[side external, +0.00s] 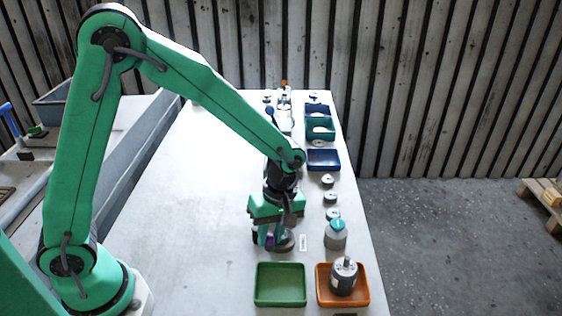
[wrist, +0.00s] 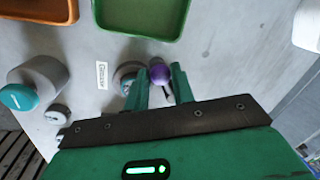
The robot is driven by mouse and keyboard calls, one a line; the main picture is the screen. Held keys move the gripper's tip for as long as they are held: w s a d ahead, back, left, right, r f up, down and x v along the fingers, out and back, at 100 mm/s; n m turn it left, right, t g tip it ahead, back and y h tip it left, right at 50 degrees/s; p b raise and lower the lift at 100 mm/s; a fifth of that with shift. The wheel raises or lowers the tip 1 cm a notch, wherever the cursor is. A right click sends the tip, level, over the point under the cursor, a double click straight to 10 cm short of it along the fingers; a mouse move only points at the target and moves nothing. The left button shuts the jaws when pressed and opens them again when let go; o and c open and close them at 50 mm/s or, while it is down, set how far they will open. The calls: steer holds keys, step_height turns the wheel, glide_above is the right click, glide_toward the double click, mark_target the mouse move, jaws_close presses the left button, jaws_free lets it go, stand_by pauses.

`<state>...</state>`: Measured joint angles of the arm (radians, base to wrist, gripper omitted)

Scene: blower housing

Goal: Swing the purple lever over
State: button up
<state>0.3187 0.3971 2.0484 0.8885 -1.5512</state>
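The purple lever's round knob (wrist: 159,73) shows in the wrist view between the two green fingertips of my gripper (wrist: 161,78). The fingers stand apart with the knob filling most of the gap; I cannot tell whether both press on it. Behind the left finger lies a round grey metal part (wrist: 127,75), partly hidden. In the side view my gripper (side external: 271,236) is low over the table, with a bit of purple (side external: 270,241) between its fingers and the round grey base (side external: 285,243) beside it. The lever's arm is mostly hidden.
A green tray (side external: 280,264) and an orange tray (side external: 322,297) holding a grey motor (side external: 344,275) stand in front. A grey pot with a teal cap (side external: 336,235) and small round parts (side external: 331,198) stand to the right. A blue bin (side external: 323,159) is farther back. The table's left side is clear.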

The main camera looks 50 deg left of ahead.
steer(key=c, duration=0.4)
steer(key=shift+s, duration=0.1)
steer(key=shift+s+a+m, duration=0.15)
steer(key=shift+s+m, duration=0.4)
steer(key=shift+m, duration=0.6)
steer(key=shift+s+a+m, duration=0.15)
steer(key=shift+s+m, duration=0.35)
steer(key=shift+m, duration=0.65)
steer(key=o, duration=1)
steer(key=shift+w+r, duration=0.1)
steer(key=shift+w+d+r, duration=0.1)
steer(key=shift+w+r, duration=0.1)
steer(key=shift+r, duration=1.05)
steer(key=shift+w+d+r, duration=0.1)
steer(key=shift+w+r, duration=0.1)
steer(key=shift+r, duration=1.05)
steer(key=shift+w+r, duration=0.2)
steer(key=shift+r, duration=1.05)
